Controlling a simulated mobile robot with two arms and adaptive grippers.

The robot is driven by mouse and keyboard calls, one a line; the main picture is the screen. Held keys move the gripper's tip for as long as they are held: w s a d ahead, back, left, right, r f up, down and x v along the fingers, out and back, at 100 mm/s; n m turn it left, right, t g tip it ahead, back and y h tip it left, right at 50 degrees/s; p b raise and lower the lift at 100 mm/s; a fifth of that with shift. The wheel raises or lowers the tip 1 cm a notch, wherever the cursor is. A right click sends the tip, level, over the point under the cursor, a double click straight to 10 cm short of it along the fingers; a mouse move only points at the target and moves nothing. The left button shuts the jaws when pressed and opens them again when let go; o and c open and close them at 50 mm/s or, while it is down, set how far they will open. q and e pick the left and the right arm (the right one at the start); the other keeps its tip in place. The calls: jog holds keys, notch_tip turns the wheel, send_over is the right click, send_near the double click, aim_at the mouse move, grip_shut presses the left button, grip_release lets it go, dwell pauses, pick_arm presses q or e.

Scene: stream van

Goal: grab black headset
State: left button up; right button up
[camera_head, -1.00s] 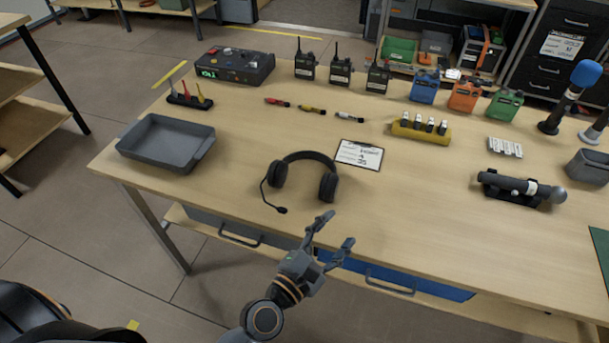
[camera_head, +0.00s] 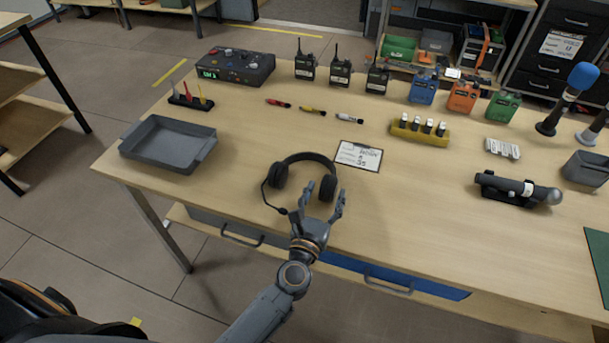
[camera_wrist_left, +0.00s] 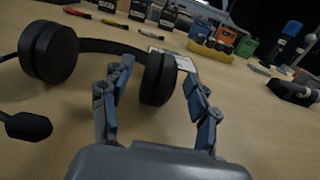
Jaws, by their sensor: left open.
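The black headset (camera_head: 303,158) lies on the wooden table near its front edge, band toward the back and microphone boom at the left. My left gripper (camera_head: 324,188) is open in front of the headset's right ear cup (camera_head: 328,187). In the left wrist view, that right ear cup (camera_wrist_left: 157,78) shows between and beyond the open fingers (camera_wrist_left: 155,95). The left ear cup (camera_wrist_left: 48,52) and the microphone (camera_wrist_left: 27,126) are outside the fingers, to the left. Contact between fingers and headset cannot be told. My right gripper is not in view.
A grey tray (camera_head: 168,146) is left of the headset. A clipboard (camera_head: 359,155) lies just right of and behind it. Radios, coloured battery boxes and a yellow holder (camera_head: 420,133) stand farther back. A dark flashlight-like device (camera_head: 517,190) is at right. The table between is clear.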

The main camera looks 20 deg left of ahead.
aim_at(331, 178)
pick_arm(q)
jog(key=w, duration=0.5)
jog(key=shift+w, duration=0.2)
jog(key=shift+c, duration=0.5)
grip_shut()
jog(key=shift+r+p, duration=0.15)
jog(key=shift+p, duration=0.15)
